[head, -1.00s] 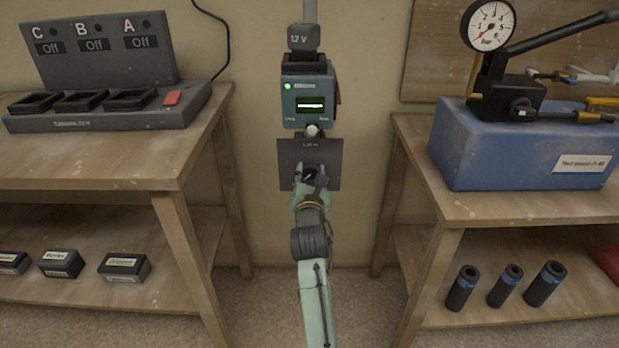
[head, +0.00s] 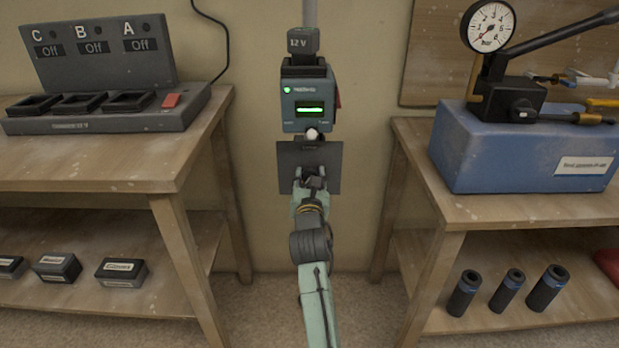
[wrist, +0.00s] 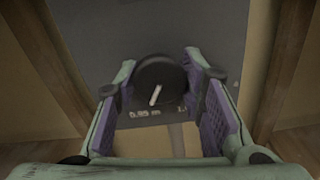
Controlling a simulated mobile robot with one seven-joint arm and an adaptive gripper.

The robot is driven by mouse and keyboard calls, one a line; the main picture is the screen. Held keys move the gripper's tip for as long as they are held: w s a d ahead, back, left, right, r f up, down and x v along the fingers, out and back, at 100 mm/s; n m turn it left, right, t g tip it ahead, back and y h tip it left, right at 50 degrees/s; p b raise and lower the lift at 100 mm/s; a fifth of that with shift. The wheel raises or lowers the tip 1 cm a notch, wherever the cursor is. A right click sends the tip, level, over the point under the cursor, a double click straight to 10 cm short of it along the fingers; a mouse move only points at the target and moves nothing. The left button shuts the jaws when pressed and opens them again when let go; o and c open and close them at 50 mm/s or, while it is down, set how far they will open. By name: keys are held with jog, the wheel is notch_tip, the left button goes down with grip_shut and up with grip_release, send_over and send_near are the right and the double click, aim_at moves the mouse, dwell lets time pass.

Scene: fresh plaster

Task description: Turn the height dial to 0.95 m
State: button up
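The height dial (wrist: 160,85) is a round black knob on a dark grey plate (head: 290,160), below the laser unit. Its white pointer line points down and slightly left in the wrist view, towards a printed label that seems to read 0.95 m (wrist: 145,113). Another label to its right is partly hidden by a finger. My gripper (wrist: 163,83) is open, its purple-lined fingers on either side of the dial with gaps showing. In the head view my gripper (head: 311,183) is in front of the plate's lower part and hides the dial.
The laser unit (head: 303,104) has a lit green lamp and display, with a 12 V battery (head: 303,41) above. Wooden benches stand left (head: 110,170) and right (head: 500,210); a charger (head: 110,120) and a blue pump (head: 520,150) sit on them. The gap between is free.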

jog(key=o, duration=0.4)
jog(key=shift+s, duration=0.1)
jog(key=s, duration=1.2)
jog(key=shift+w, duration=0.1)
